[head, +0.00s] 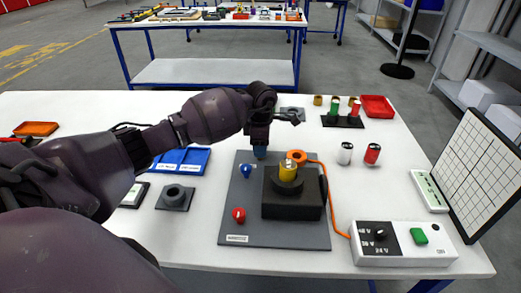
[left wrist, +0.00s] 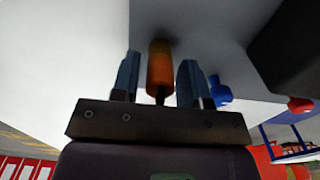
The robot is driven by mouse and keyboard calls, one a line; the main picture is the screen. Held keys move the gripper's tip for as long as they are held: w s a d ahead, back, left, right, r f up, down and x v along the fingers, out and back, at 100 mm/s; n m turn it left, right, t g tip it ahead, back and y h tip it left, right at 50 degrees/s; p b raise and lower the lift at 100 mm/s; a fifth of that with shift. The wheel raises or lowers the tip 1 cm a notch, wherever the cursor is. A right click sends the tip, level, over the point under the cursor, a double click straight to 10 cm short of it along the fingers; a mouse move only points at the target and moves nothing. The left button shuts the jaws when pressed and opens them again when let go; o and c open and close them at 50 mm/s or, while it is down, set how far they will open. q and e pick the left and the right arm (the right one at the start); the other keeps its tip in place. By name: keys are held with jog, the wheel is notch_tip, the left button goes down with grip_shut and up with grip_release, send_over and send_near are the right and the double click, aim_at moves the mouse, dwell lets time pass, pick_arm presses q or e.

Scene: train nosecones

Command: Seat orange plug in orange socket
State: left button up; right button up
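The orange plug (left wrist: 160,68) is an orange-brown cylinder with a darker far end and a thin dark stem. In the left wrist view it stands between the two blue fingers of my left gripper (left wrist: 158,82), with a narrow gap showing on each side. In the head view my left gripper (head: 260,153) points down at the far left part of the grey board (head: 235,190); the plug is hidden there. I cannot make out the orange socket, nor tell whether the plug's far end touches the board. My right gripper is not in view.
A blue knob (head: 246,171) and a red knob (head: 239,215) stand on the board. Beside them a black block (head: 293,207) carries a yellow cylinder (head: 288,173). An orange cable (head: 333,205) runs from there to a white switch box (head: 402,243).

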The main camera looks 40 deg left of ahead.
pick_arm(q)
jog(key=c, duration=0.7)
jog(key=shift+r, duration=0.1)
